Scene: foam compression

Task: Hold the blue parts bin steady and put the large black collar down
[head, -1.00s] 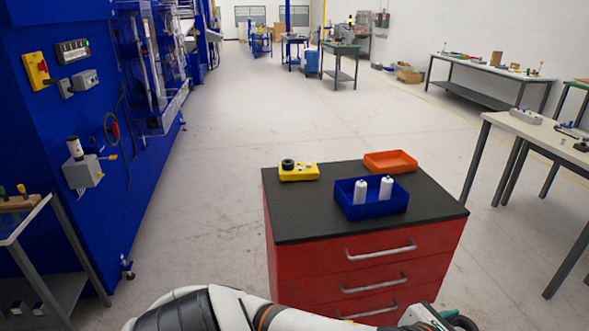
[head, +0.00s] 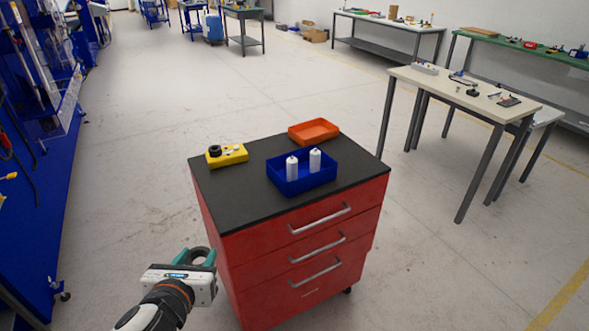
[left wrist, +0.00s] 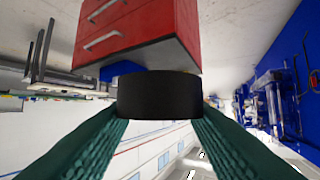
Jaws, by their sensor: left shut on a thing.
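The blue parts bin (head: 303,180) stands on the black top of the red drawer cabinet, with two white bottles (head: 315,160) upright in it. My left gripper (head: 204,258) is at the cabinet's front left, below the level of its top. It is shut on the large black collar (head: 200,254). In the left wrist view the collar (left wrist: 160,96) sits between the two green fingers, with the cabinet beyond it. The collar is apart from the bin. My right gripper is not in view.
The cabinet top (head: 237,187) also holds a yellow block (head: 228,157) with a small black ring on it and an orange tray (head: 314,131). Its front left part is bare. A white table (head: 450,88) stands to the right; open floor surrounds the cabinet.

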